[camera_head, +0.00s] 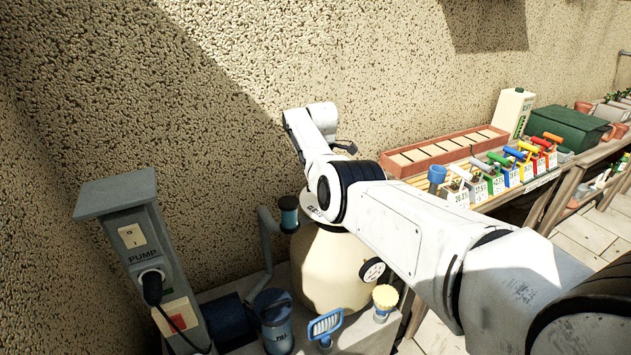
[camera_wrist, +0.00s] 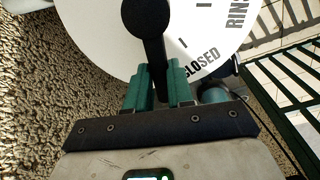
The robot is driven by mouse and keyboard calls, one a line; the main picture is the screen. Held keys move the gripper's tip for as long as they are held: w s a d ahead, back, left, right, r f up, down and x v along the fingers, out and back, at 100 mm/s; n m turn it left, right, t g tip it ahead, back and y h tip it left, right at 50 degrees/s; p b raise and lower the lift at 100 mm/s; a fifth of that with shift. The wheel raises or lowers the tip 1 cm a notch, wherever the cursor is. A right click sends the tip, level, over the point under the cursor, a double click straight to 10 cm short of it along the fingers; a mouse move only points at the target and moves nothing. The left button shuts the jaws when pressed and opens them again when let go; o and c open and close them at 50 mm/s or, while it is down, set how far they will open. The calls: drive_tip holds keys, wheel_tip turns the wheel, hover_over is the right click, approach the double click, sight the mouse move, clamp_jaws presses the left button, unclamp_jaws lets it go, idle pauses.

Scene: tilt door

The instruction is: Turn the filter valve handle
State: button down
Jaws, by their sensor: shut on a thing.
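The filter valve handle (camera_wrist: 149,20) is a black lever with a round hub in the wrist view. It runs down across a white dial (camera_wrist: 100,45) marked "CLOSED" and, at the right edge, a cut-off "RINS". My gripper (camera_wrist: 160,78) has its teal fingers on both sides of the lever's lower end and is shut on it. The lever points down, just left of the word "CLOSED". In the head view, my arm hides the handle and most of the dial above the cream filter tank (camera_head: 330,265).
A grey pump post (camera_head: 133,235) stands left, with a plugged cable. A rough wall rises behind. A bench at right holds a planter (camera_head: 445,150), colourful scoops and a green box (camera_head: 570,130).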

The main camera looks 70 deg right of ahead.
drive_tip(key=shift+a+r, duration=0.1)
idle(0.5)
drive_tip(key=c, duration=1)
unclamp_jaws()
wheel_tip(320, 180, up, 11)
drive_tip(key=b, duration=0.1)
drive_tip(key=shift+s+a, duration=0.2)
drive_tip(key=shift+a, duration=0.15)
